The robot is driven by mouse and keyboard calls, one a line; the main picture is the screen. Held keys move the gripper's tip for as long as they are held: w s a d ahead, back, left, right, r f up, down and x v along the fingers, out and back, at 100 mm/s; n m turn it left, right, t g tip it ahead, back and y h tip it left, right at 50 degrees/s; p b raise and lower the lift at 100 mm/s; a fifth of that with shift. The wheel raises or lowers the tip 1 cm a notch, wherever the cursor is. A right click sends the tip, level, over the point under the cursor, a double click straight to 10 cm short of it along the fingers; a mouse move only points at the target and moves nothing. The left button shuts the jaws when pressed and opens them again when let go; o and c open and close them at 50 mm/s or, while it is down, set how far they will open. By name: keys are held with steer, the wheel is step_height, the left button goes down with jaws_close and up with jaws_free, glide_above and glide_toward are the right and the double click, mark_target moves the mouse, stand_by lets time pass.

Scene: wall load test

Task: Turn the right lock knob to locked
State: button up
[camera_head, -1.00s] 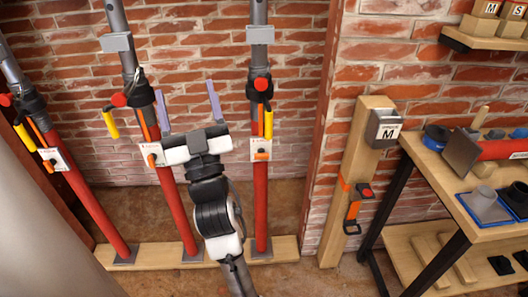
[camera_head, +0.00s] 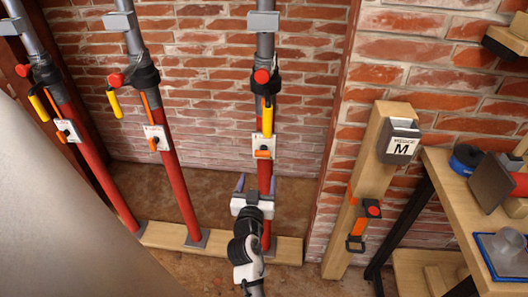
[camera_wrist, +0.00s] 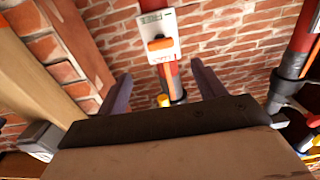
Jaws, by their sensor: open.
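The right lock knob (camera_head: 263,153) is orange and sits on a white plate (camera_head: 265,141) on the right red post (camera_head: 264,176). It lies roughly crosswise on the plate. In the wrist view the knob (camera_wrist: 160,44) and plate (camera_wrist: 157,22) show at top centre, with small lettering, partly legible as "FREE". My gripper (camera_head: 256,184) is open and empty, below the knob in the head view. In the wrist view its two purple-grey fingers (camera_wrist: 161,72) stand on either side of the post, apart from the knob. My gripper hides the post's lower part in the head view.
Two similar posts with orange knobs (camera_head: 153,144) (camera_head: 67,136) stand to the left. A yellow handle (camera_head: 267,118) hangs above the right plate. A wooden post (camera_head: 372,165) with a box marked M (camera_head: 400,140) and a workbench (camera_head: 452,190) stand to the right.

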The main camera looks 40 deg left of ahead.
mark_target(262, 155)
steer(key=p+x, duration=0.3)
steer(key=x, duration=0.9)
steer(key=shift+w+a+r, duration=0.15)
steer(key=shift+w+a, duration=0.15)
steer(key=c, duration=1)
